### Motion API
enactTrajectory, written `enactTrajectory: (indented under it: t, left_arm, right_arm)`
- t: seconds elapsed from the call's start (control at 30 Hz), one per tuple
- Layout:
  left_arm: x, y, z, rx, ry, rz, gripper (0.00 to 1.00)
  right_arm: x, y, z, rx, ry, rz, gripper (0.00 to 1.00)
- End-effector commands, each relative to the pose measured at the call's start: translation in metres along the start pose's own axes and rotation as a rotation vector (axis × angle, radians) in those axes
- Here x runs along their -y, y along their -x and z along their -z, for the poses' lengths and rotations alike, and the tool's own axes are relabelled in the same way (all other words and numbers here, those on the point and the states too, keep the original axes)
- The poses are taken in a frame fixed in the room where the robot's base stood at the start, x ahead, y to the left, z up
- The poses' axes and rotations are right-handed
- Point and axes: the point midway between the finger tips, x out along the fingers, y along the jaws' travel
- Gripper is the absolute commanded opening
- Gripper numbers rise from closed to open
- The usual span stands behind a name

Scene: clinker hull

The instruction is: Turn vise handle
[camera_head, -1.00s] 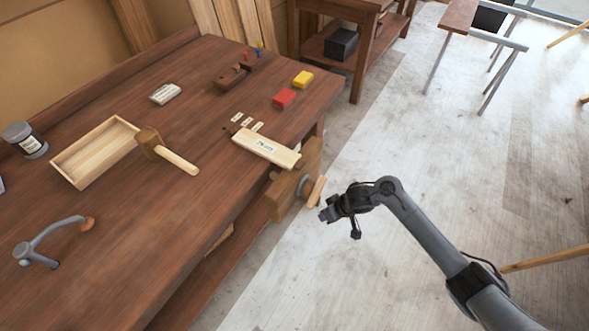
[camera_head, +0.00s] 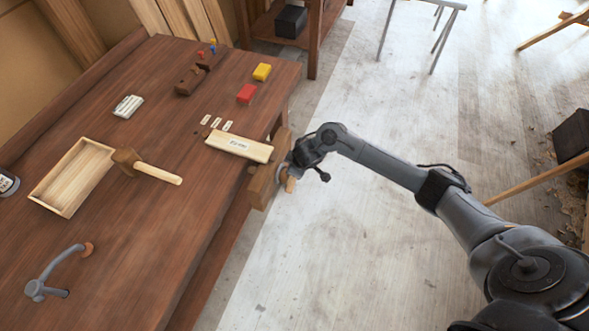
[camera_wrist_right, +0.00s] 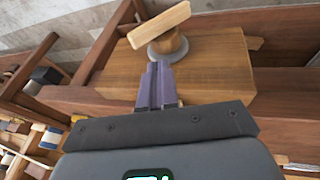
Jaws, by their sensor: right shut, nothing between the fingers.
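The vise (camera_head: 262,184) has a wooden front jaw on the bench's right edge; its block fills the upper middle of the right wrist view (camera_wrist_right: 215,62). Its pale wooden bar handle (camera_wrist_right: 160,24) sits tilted across a round hub (camera_wrist_right: 168,45), rising to the right. In the head view, only part of the handle (camera_head: 291,185) shows beneath my gripper. My right gripper (camera_head: 295,164) is at the vise front, with its fingers (camera_wrist_right: 158,68) shut and empty. Its tips are just below the hub in the wrist view; I cannot tell if they touch. My left gripper is out of view.
The bench (camera_head: 150,215) holds a mallet (camera_head: 150,170), an open wooden tray (camera_head: 72,178), a hand brace (camera_head: 55,272), a labelled board (camera_head: 238,146) near the vise, and red (camera_head: 246,93) and yellow (camera_head: 262,71) blocks. Floor right of the bench is mostly clear.

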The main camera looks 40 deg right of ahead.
Motion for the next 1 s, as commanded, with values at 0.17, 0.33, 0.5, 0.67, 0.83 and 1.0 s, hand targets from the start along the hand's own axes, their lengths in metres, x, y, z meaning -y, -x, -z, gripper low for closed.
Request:
enactTrajectory:
  t: [0.17, 0.33, 0.5, 0.67, 0.83, 1.0]
  left_arm:
    - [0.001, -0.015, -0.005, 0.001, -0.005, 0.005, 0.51]
    - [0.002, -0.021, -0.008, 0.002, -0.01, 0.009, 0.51]
    - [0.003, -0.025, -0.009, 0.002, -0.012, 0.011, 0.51]
    - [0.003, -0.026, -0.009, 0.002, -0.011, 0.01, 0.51]
    - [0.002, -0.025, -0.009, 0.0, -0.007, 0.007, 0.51]
    - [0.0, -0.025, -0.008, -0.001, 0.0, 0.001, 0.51]
  right_arm:
    - [0.001, -0.037, -0.001, 0.001, -0.002, 0.001, 0.0]
    - [-0.006, -0.061, -0.003, 0.001, -0.001, -0.001, 0.0]
    - [-0.015, -0.074, -0.007, 0.0, -0.001, 0.0, 0.0]
    - [-0.018, -0.081, -0.008, -0.001, 0.0, 0.0, 0.0]
    - [-0.019, -0.082, -0.009, -0.001, 0.0, 0.0, 0.0]
    - [-0.019, -0.081, -0.009, -0.001, 0.0, 0.0, 0.0]
